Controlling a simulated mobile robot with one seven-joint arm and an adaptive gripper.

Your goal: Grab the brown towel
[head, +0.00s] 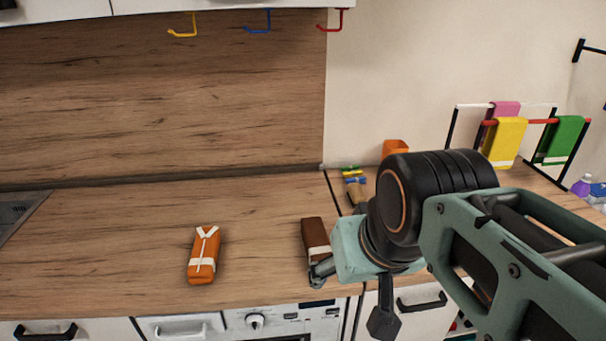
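The brown towel (314,234) is a small folded bundle with a pale band. It lies on the wooden counter near its front edge, right of centre in the head view. My gripper (350,303) is at the counter's front edge, just in front and to the right of the towel. Its two fingers are spread apart, with nothing seen between them. The left finger overlaps the towel's near end in the picture; I cannot tell whether they touch. My gripper and arm hide part of the counter to the right.
An orange bundle with white bands (203,256) lies left on the counter (110,245). A towel rack (468,121) with pink, yellow and green towels stands back right. An orange container (396,147) is behind my arm. Coloured hooks (258,22) hang above. The counter's left-middle is clear.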

